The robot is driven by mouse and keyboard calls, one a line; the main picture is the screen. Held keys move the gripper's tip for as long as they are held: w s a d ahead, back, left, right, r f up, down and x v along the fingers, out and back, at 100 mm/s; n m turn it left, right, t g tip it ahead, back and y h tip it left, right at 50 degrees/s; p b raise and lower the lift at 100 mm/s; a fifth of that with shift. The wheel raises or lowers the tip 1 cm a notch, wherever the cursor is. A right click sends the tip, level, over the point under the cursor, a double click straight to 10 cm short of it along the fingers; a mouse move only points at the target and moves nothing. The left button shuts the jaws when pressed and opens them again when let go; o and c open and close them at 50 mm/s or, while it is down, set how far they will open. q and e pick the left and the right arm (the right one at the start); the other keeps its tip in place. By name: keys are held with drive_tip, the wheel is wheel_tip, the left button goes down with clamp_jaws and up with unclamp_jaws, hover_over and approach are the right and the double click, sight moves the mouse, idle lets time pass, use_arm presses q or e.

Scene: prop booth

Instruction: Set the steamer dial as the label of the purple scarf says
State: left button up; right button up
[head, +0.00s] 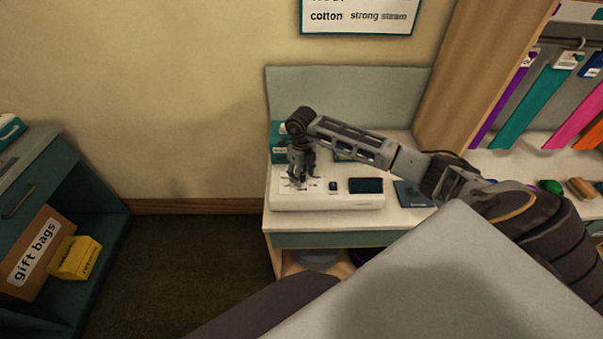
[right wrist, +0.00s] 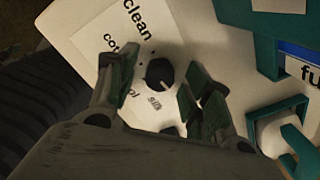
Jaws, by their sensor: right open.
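The steamer (head: 330,201) is a white box on the counter. My right gripper (head: 299,180) points down over its left part. In the right wrist view the black round dial (right wrist: 159,72) sits between the open fingers of this gripper, with a visible gap to each. Words are printed around the dial: "clean", part of "cotton", a partly covered word ending in "ol", and "silk". A pale mark on the dial faces the lower side, near "silk". The purple scarf (head: 505,99) hangs at the right; its label (head: 530,58) is too small to read. My left gripper is out of view.
A wall chart (head: 360,16) reads "cotton strong steam". Teal (head: 534,106) and pink (head: 575,116) scarves hang beside the purple one. A teal box stands behind the steamer. A cabinet with a "gift bags" box (head: 35,252) is at the left, with open floor between.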

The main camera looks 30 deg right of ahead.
drive_tip(key=c, duration=1.1)
drive_tip(key=shift+o, duration=0.2)
drive_tip(key=shift+m, duration=0.5)
drive_tip(key=m+b, duration=0.1)
drive_tip(key=m, duration=0.2)
drive_tip(key=shift+m, duration=0.3)
drive_tip(key=m, duration=1.4)
drive_tip(key=shift+m, duration=0.7)
